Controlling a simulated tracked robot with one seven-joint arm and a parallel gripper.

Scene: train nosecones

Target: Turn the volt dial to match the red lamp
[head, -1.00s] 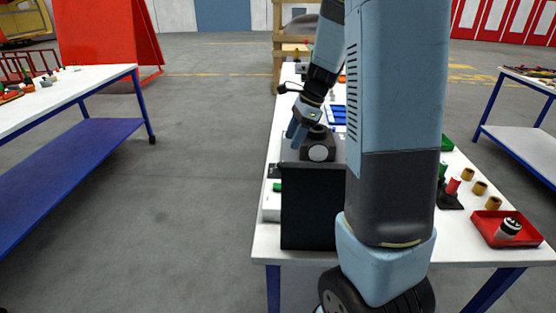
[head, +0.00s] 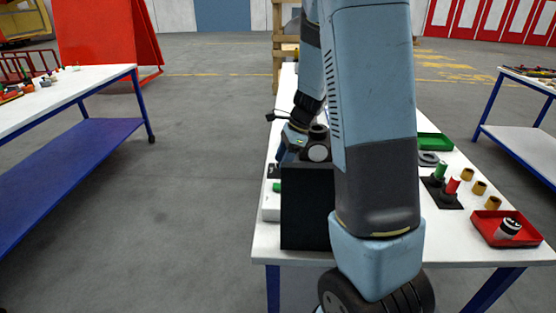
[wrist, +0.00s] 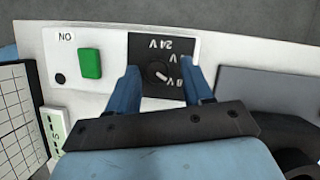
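The volt dial is a dark round knob (wrist: 157,72) with a white pointer mark, on a black plate (wrist: 143,43) with upside-down white lettering. "24 V" reads at the plate's top; a label ending in V and a "0 V" lie at the right, partly covered by a finger. The pointer slants toward the lower right, near the "0 V". My gripper (wrist: 161,78) is open, one blue finger on each side of the knob; I cannot tell whether they touch it. In the head view my gripper (head: 281,157) is beside the black box. I cannot make out a lit red lamp.
A green button (wrist: 90,63) marked ON is left of the dial on the white panel (wrist: 112,90). A tall black box (head: 307,207) stands near the table's front edge. Green and red cylinders (head: 452,186) and a red tray (head: 485,229) are at the right.

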